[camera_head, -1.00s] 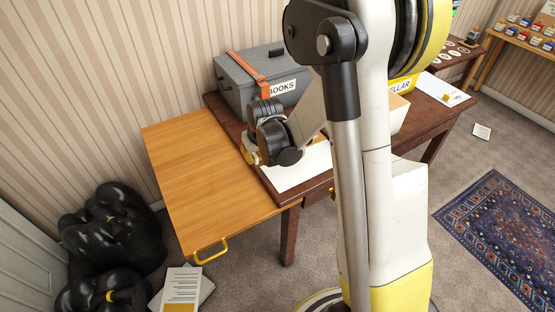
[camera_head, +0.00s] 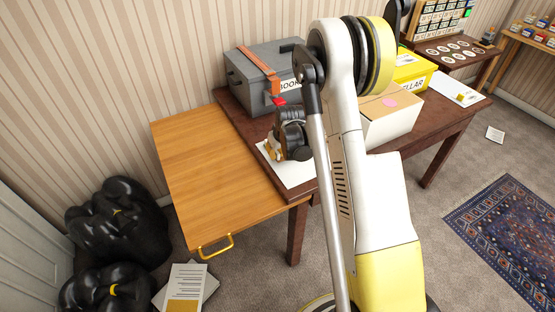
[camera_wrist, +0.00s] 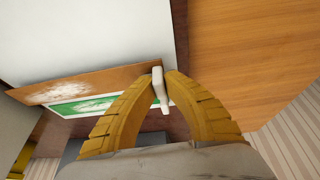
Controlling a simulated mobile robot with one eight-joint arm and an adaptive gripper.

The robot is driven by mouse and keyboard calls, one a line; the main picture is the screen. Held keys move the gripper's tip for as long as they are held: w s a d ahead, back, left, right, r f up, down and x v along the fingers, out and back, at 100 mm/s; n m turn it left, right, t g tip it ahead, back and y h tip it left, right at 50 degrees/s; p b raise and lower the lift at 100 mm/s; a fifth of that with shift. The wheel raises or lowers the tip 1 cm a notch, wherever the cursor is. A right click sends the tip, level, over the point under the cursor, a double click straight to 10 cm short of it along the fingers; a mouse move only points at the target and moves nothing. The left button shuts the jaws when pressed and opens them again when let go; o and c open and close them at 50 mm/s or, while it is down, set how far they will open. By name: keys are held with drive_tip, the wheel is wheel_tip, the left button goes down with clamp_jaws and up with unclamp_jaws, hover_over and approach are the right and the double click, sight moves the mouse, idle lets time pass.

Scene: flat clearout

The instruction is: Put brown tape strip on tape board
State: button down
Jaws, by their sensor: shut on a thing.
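The brown tape strip (camera_wrist: 95,82), with a pale worn patch, runs left from my fingertips in the wrist view. My gripper (camera_wrist: 161,84) has yellow-brown ridged fingers, shut on a pale tab at the strip's right end. A green strip (camera_wrist: 83,106) with a pale edge lies just beside the brown one. A white surface (camera_wrist: 85,35), apparently the tape board, fills the upper left; whether the strip touches it I cannot tell. In the head view my gripper (camera_head: 272,155) is over the left end of the white board (camera_head: 300,177), and the strip cannot be made out.
The board lies on a dark table (camera_head: 232,103), with a wooden panel (camera_head: 205,165) at its left. A grey BOOKS box (camera_head: 255,80) stands behind; a cardboard box (camera_head: 390,118) and yellow box (camera_head: 418,75) stand right. Black bags (camera_head: 115,225) lie on the floor at left.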

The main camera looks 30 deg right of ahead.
wheel_tip(320, 180, down, 2)
drive_tip(key=shift+f, duration=0.1)
drive_tip(key=shift+r, duration=0.2)
drive_tip(key=shift+f, duration=0.15)
drive_tip(key=c, duration=1.9)
unclamp_jaws()
drive_tip(key=shift+f+b, duration=0.1)
drive_tip(key=shift+b, duration=0.3)
drive_tip(key=shift+c, duration=0.2)
drive_tip(key=o, duration=0.3)
drive_tip(key=shift+o, duration=0.2)
